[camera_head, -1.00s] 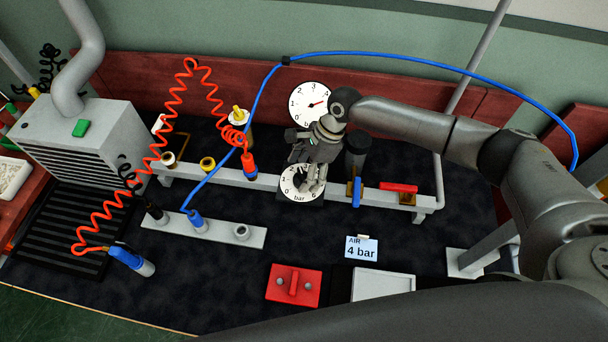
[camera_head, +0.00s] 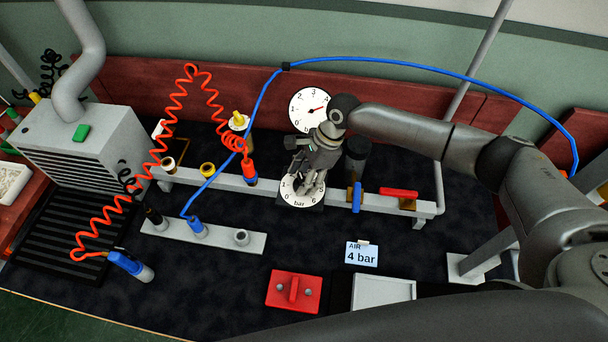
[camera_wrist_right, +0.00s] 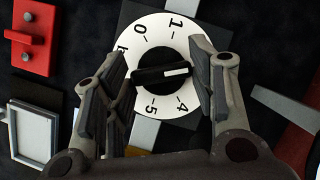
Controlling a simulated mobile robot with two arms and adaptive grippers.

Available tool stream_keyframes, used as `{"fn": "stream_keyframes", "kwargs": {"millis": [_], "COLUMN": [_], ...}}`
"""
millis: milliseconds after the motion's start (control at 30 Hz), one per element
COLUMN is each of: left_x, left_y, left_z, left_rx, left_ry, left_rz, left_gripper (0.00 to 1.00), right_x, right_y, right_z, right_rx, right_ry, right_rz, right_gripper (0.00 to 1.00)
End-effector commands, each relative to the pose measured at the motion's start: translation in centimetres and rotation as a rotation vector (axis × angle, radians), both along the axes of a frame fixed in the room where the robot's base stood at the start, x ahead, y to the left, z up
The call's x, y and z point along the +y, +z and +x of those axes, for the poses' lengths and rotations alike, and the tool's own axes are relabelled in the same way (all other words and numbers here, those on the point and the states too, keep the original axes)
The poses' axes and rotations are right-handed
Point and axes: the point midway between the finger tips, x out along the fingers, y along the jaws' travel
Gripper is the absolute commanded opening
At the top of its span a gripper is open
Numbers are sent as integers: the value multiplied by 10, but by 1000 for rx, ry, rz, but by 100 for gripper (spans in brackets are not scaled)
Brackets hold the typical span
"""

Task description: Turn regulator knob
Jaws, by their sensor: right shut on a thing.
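The regulator knob (camera_wrist_right: 150,76) is a black bar with a white mark, at the centre of a round white dial (camera_wrist_right: 137,45) numbered in bar. In the right wrist view the mark points right; the numbers there are hidden by a finger. My right gripper (camera_head: 308,190) reaches down over the dial (camera_head: 287,192) in the head view, and its fingers (camera_wrist_right: 165,82) stand on both sides of the knob, shut on it. A round gauge (camera_head: 302,101) with a red needle stands behind; the needle points to the upper right. My left gripper is not in view.
A sign (camera_head: 361,254) reads "AIR 4 bar". A blue valve handle (camera_head: 357,197) and a red handle (camera_head: 398,193) are right of the dial. A red block (camera_head: 293,290) and a white tray (camera_head: 384,290) lie in front. Red and blue hoses are left.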

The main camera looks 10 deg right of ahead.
Motion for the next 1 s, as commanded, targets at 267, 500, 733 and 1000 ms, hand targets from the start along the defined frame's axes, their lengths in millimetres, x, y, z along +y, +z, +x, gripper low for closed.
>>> {"fn": "stream_keyframes", "kwargs": {"millis": [267, 500, 733, 1000], "left_x": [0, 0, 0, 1], "left_y": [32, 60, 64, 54], "left_z": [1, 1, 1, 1], "left_rx": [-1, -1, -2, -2], "left_ry": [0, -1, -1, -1], "left_rz": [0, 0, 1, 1], "left_gripper": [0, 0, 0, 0], "right_x": [2, 2, 2, 3], "right_y": [5, 4, 0, -2], "right_z": [-2, -2, 0, 1], "right_rx": [8, 9, 7, 4], "right_ry": [82, 227, 411, 670], "right_rz": [2, 4, 2, 3], "right_gripper": [28, 28, 28, 28]}}
